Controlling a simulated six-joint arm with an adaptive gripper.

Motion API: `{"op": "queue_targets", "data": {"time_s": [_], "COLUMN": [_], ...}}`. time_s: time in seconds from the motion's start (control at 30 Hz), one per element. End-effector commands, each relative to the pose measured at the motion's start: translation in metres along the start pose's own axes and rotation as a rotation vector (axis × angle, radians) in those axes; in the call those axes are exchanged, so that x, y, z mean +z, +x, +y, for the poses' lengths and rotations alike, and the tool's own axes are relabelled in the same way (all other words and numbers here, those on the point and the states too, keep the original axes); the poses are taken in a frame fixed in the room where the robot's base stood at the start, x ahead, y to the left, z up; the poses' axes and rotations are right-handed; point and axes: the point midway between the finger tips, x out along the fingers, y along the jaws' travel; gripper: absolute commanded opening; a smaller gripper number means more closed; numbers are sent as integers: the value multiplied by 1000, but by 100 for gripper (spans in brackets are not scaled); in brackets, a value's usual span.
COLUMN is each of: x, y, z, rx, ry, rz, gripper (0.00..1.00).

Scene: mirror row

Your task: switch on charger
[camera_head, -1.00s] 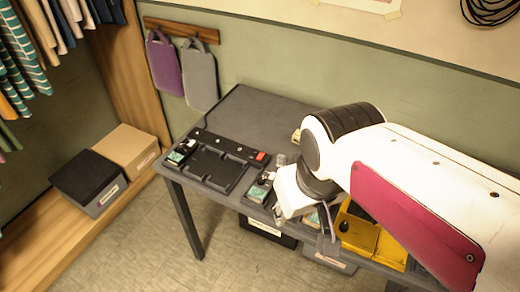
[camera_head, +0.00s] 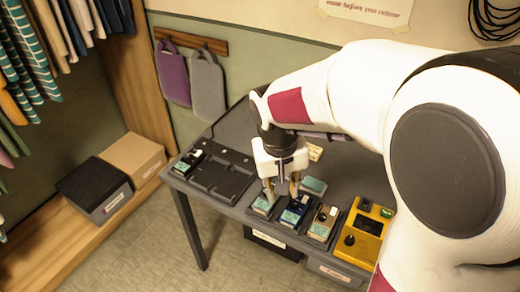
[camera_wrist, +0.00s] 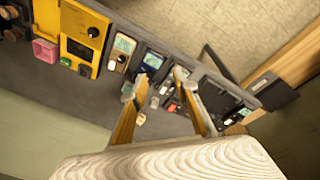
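No label I can read names the charger. The black tray-like unit (camera_head: 222,178) at the table's left end may be it; a small green-topped device (camera_head: 188,161) sits at its left end. A yellow unit (camera_head: 364,234) with a black knob and small display stands at the right; it also shows in the wrist view (camera_wrist: 80,38). My gripper (camera_head: 281,194) is open, fingers pointing down over the row of small devices between these two units. In the wrist view, my gripper's spread fingers (camera_wrist: 160,80) show nothing clearly held. A small red spot (camera_wrist: 171,107) shows between them.
A green-topped device (camera_head: 262,204), a dark blue device (camera_head: 294,211) and a tan device (camera_head: 322,223) stand close together along the front edge. A green-topped block (camera_head: 313,185) lies behind them. My arm covers the right side.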

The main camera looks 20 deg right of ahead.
Motion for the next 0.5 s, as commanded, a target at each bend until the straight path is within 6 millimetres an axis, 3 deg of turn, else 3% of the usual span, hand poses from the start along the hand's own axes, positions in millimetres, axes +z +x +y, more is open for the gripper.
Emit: {"op": "queue_targets", "data": {"time_s": [0.5], "x": [-78], "y": [68], "z": [-7], "rx": [78], "ry": [154], "rz": [-13], "gripper": [29]}}
